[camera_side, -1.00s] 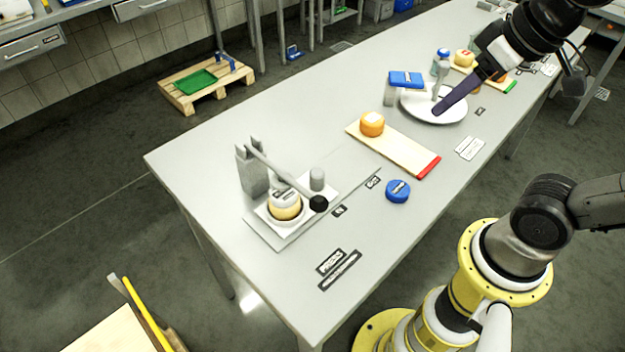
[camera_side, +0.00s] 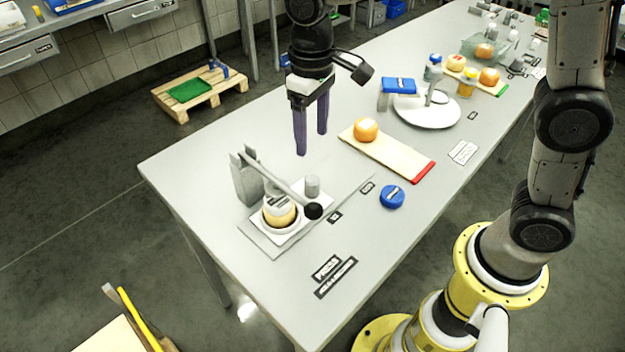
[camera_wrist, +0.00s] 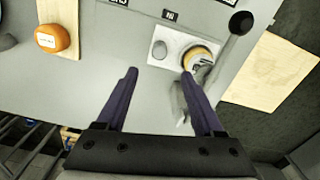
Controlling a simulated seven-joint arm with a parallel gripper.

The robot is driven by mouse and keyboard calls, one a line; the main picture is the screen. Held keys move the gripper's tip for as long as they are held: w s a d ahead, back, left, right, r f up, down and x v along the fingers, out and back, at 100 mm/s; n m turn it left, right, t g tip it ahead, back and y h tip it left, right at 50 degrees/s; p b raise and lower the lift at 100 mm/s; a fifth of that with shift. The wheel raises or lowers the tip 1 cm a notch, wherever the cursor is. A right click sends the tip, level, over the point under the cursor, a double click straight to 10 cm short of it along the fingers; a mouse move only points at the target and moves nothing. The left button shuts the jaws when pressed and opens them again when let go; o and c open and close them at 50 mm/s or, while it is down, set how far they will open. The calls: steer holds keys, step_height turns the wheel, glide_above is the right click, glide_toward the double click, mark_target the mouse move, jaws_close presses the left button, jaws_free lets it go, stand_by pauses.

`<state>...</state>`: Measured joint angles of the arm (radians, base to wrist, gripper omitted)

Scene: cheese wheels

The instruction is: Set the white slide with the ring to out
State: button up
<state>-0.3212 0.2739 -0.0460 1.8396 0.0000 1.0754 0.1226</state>
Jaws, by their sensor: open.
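The white slide (camera_side: 325,194) lies on a grey base plate at the near left of the table. It carries a white ring (camera_side: 281,229) around a pale yellow cheese (camera_side: 279,216) and an upright grey knob (camera_side: 312,184). The slide is at the left part of its track, with the cheese beneath the press lever. In the wrist view the slide (camera_wrist: 175,42) is ahead of the fingers, with its round knob (camera_wrist: 160,50) between and beyond the tips. My gripper (camera_side: 311,142) is open and empty, pointing down above the table behind the slide. It also shows in the wrist view (camera_wrist: 160,74).
The press lever (camera_side: 280,183) slants over the slide and ends in a black ball (camera_side: 313,211). A board (camera_side: 400,156) with an orange cheese (camera_side: 365,130) and a blue disc (camera_side: 393,197) lie to the right.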

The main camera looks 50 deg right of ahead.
mark_target(312, 179)
step_height(312, 179, down, 13)
steer(key=shift+f, duration=0.1)
stand_by(0.3)
jaws_close()
stand_by(0.4)
stand_by(1.1)
